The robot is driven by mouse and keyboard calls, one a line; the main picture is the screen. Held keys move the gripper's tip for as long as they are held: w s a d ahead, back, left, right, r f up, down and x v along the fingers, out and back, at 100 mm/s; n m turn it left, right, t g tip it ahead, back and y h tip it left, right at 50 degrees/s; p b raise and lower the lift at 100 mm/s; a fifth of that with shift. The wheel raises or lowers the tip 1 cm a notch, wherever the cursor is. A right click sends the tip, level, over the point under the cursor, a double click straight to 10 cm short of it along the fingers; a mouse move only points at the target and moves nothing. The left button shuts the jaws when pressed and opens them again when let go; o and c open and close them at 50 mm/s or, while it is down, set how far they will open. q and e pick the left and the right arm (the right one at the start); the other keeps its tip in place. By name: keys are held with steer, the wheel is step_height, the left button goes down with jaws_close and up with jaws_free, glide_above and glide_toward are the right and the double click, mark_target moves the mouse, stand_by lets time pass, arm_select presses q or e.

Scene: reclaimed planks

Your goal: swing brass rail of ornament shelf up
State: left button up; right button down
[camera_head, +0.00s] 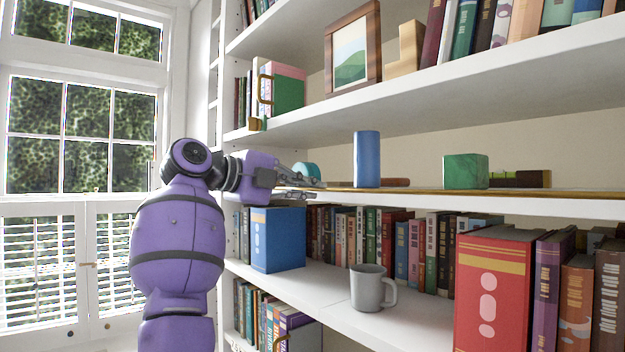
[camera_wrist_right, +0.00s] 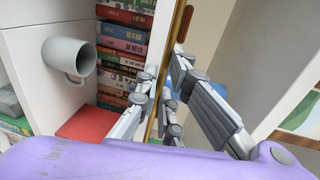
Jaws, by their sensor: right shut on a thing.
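The brass rail (camera_head: 540,192) is a thin gold bar along the front edge of the ornament shelf (camera_head: 480,204). In the head view it looks low, close to the shelf board. My right gripper (camera_head: 308,190) is at the rail's left end. In the wrist view the rail (camera_wrist_right: 179,30) runs down between the fingers of my right gripper (camera_wrist_right: 167,80), which is shut on it. The fingers partly hide the rail there. On the shelf behind the rail stand a blue cylinder (camera_head: 367,158) and a green marbled block (camera_head: 465,171). My left gripper is not in view.
A teal round thing (camera_head: 306,170) and a brown rod (camera_head: 390,182) lie behind the rail. Below are a grey mug (camera_head: 370,288), a blue box (camera_head: 277,240) and a red binder (camera_head: 494,290). The shelf above (camera_head: 440,92) overhangs the ornament shelf, with free room between them.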

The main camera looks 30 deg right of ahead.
steer(key=r+y, duration=0.1)
steer(key=y, duration=0.1)
steer(key=shift+d+r+y, duration=0.25)
steer(key=shift+r+y, duration=0.05)
steer(key=shift+r, duration=0.05)
steer(key=shift+d+r+g+y, duration=0.15)
steer(key=shift+d+y, duration=0.1)
steer(key=shift+y, duration=0.75)
steer(key=shift+d+r+g+y, duration=0.1)
steer(key=shift+d+g+y, duration=0.1)
steer(key=shift+y, duration=0.8)
steer(key=c, duration=1.9)
jaws_free()
steer(key=shift+f, duration=0.15)
steer(key=v, duration=0.7)
steer(key=shift+r, duration=0.2)
steer(key=shift+a, duration=0.15)
